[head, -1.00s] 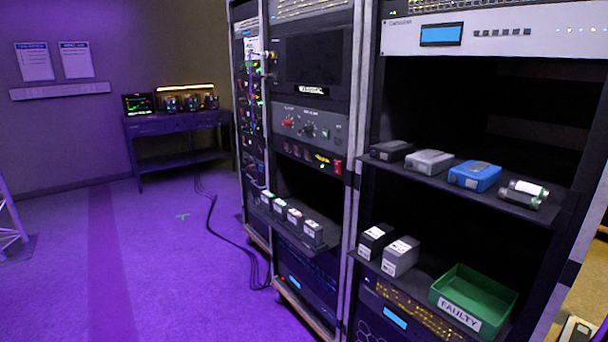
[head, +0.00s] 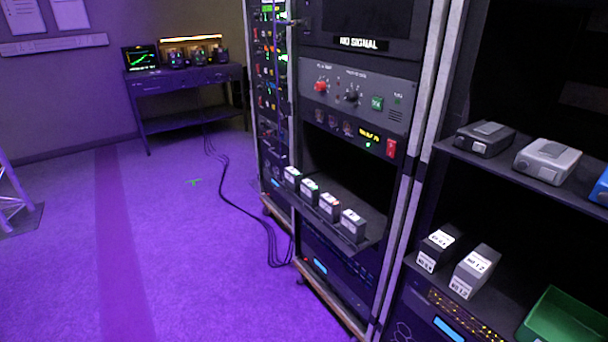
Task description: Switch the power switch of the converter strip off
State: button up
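In the head view, a black strip (head: 345,131) runs across the middle rack, below a grey control panel. It looks like the converter strip, though no label on it can be read as such. At its right end is a red rocker switch (head: 391,148). Left of the switch are a small lit yellow display (head: 369,136) and a glowing green light (head: 368,145). Several small round parts sit further left on the strip. Which way the rocker is tipped is too small to tell. My gripper is not in view.
The grey panel (head: 355,97) above carries a red knob and a green button. A shelf (head: 371,237) below holds several small grey boxes. The right rack has boxes and a green bin (head: 562,318). Black cables (head: 226,184) lie on the floor.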

aim_at(391, 146)
jog(key=i+j, duration=0.3)
jog(key=i, duration=0.25)
jog(key=i+j, duration=0.35)
jog(key=i, duration=0.2)
